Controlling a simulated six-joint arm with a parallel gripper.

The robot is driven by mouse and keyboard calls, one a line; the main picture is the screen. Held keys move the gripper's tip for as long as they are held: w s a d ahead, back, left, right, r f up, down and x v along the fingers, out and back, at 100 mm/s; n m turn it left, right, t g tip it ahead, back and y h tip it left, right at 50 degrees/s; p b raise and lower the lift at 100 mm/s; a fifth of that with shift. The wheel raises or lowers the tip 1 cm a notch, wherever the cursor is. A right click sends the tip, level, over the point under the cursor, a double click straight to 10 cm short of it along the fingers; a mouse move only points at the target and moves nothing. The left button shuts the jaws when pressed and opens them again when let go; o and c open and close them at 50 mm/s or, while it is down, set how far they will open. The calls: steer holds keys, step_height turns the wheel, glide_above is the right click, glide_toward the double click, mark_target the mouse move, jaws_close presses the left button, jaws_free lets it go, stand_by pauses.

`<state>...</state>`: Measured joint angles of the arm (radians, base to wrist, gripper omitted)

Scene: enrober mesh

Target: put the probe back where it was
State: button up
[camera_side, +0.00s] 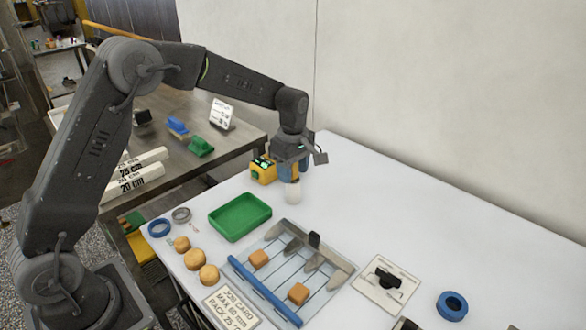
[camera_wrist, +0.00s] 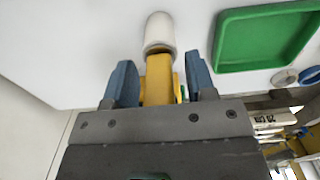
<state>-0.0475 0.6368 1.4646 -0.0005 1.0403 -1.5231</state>
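The probe (camera_side: 264,170) has a yellow body with a green-lit part on top and a rounded white tip (camera_side: 291,191). In the wrist view its yellow body (camera_wrist: 160,75) lies between the two blue fingers, with the white tip (camera_wrist: 159,32) beyond them. A white card (camera_side: 375,297) with a black holder-like piece (camera_side: 386,278) lies at the right and carries no probe.
A green tray (camera_side: 211,222) stands just in front of my gripper. The table's back right is clear, beside the wall.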

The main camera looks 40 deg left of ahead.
step_height(320, 180, up, 12)
steer(key=shift+r, duration=0.25)
stand_by(0.4)
steer(key=s+d+r+m+t, duration=0.1)
steer(key=s+r+m+t, duration=0.15)
steer(key=s+m, duration=0.6)
steer(key=s+d+r+m+t, duration=0.1)
steer(key=s+r+m, duration=0.3)
steer(key=s, duration=0.9)
steer(key=s+f+m+t, duration=0.2)
steer(key=s+f+m, duration=0.3)
steer(key=s, duration=0.3)
steer(key=shift+s+d, duration=0.2)
steer(key=shift+s, duration=0.15)
